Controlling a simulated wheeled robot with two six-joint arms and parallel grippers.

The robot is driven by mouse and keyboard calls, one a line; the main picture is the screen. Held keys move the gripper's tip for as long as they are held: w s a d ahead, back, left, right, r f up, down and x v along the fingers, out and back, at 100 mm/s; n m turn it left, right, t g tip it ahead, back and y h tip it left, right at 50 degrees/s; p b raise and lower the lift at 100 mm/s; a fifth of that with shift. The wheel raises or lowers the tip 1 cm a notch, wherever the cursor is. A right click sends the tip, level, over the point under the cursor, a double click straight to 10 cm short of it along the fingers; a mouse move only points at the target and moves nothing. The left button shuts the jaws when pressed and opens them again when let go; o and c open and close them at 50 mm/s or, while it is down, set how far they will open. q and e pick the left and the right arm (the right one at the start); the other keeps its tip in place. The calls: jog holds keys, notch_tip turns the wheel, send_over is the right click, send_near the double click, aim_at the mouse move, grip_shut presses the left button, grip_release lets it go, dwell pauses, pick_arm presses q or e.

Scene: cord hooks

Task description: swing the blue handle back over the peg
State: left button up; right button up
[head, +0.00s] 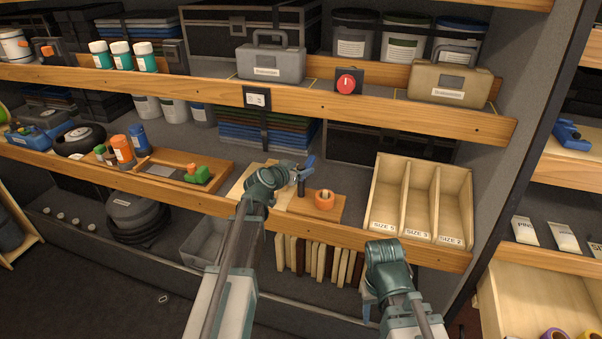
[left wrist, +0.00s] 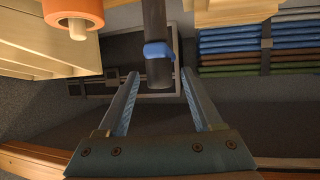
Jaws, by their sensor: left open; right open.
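The blue handle (head: 309,164) stands up beside my left gripper (head: 297,175) in the head view. In the left wrist view a blue piece (left wrist: 158,51) crosses a dark post (left wrist: 154,20), in front of the open fingers (left wrist: 160,74). The fingers are empty, and I cannot tell whether they touch the post. A pale peg (head: 325,192) rises from an orange ring (head: 324,201) to the right of the post; both also show at the upper left of the left wrist view. My right gripper (head: 369,302) is open, low in front of the shelf.
The ring's wooden board (head: 330,211) sits at the front of the middle shelf. A bin with SIZE labels (head: 369,220) stands to the right. A wooden tray (head: 166,183) lies to the left. The wooden shelf edge (head: 340,235) runs below.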

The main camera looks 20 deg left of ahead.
pick_arm(q)
jog(key=shift+w+d+f, duration=0.1)
jog(key=shift+w+f, duration=0.1)
jog(key=shift+w, duration=0.25)
grip_shut()
dwell(1.2)
